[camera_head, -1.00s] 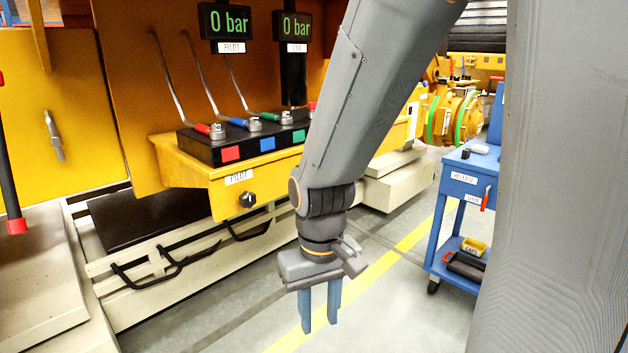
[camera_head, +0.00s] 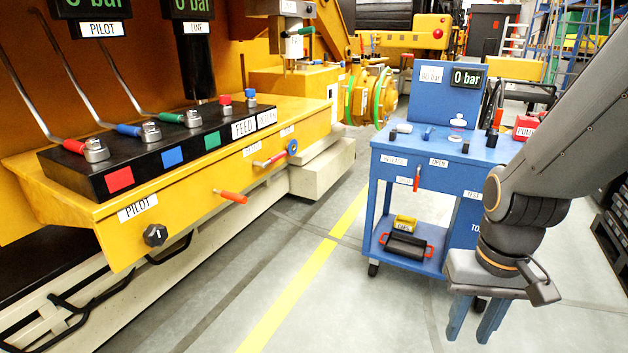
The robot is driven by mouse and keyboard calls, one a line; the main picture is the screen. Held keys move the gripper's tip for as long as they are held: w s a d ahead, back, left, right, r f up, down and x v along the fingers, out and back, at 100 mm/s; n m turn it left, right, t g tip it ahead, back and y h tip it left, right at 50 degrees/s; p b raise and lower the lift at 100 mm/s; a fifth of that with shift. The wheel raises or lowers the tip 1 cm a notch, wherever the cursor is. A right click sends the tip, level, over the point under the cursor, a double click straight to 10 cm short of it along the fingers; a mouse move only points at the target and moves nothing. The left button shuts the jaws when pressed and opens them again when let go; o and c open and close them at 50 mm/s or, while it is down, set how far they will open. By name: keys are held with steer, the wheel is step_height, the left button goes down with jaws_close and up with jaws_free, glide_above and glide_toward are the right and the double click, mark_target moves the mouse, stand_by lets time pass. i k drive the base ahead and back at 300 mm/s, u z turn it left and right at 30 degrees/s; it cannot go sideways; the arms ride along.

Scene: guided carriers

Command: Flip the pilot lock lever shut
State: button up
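No part is labelled "pilot lock", so I cannot tell which one is that lever. A PILOT label (camera_head: 138,207) is on the front of the yellow ledge (camera_head: 75,221), beside a black knob (camera_head: 154,235). Farther right on that front are an orange-red handle (camera_head: 231,196) and a lever with a blue round end (camera_head: 292,147). On the black block above, red (camera_head: 72,146), blue (camera_head: 129,130) and green (camera_head: 172,117) grips sit on long bent rods. My gripper (camera_head: 476,322) hangs at the lower right, well away from the ledge. Its blue fingers are apart, with nothing between them.
A blue cart (camera_head: 440,178) with a 0 bar display (camera_head: 467,77) and a red handle (camera_head: 416,180) stands behind my gripper. Open floor with a yellow line (camera_head: 300,285) lies between cart and yellow machine. A black rack (camera_head: 613,215) is at the right edge.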

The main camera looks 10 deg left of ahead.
mark_target(229, 195)
steer(key=z, duration=0.35)
steer(key=i, duration=1.45)
steer(key=u, duration=2)
